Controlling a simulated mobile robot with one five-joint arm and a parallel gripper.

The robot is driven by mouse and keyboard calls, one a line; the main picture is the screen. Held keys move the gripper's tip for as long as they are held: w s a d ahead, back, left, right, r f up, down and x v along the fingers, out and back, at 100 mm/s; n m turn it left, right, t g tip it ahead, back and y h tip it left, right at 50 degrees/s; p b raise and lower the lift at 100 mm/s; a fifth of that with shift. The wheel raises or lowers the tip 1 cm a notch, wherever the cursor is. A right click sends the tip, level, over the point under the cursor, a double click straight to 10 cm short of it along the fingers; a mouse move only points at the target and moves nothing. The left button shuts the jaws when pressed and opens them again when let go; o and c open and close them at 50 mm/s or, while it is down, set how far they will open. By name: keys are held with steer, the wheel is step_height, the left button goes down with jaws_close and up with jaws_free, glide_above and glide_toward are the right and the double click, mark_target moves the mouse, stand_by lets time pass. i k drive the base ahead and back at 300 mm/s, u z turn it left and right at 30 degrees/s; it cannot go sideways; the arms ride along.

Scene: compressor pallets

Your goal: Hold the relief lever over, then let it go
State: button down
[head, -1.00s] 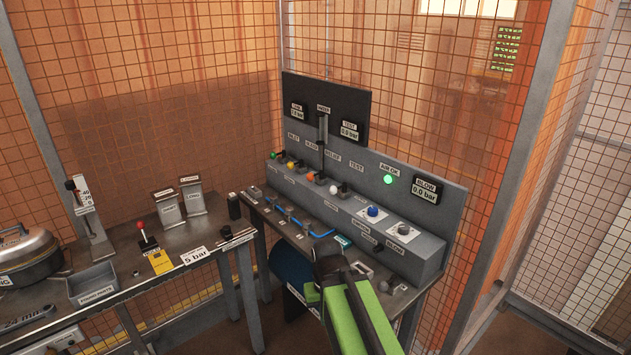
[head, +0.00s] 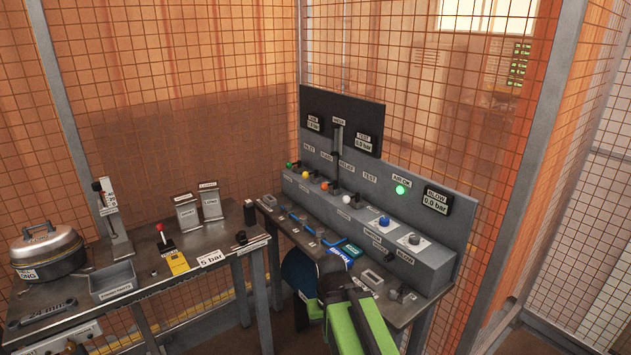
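A row of small levers stands along the grey control panel (head: 425,262). Their knobs are green (head: 290,165), yellow (head: 306,175), orange (head: 324,187) and white (head: 346,199). Labels above them appear to read inlet, bleed, relief and test. The orange-knobbed lever (head: 329,187) seems to be the one under the relief label (head: 347,167). My gripper (head: 332,275) is low in front of the panel's bench, apart from the levers. My green arm hides part of the bench front. The fingertips are too dark and small to read as open or shut.
A left bench holds a round lidded pot (head: 47,250), a grey tray (head: 112,281) and a red-knobbed lever (head: 161,235) on a yellow base. A green lamp (head: 400,189) is lit by the air label. Blue and grey buttons sit on the panel's right. Mesh walls stand behind.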

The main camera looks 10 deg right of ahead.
mark_target(325, 187)
steer(key=u, duration=1.75)
steer(key=i, duration=1)
steer(key=z, duration=1)
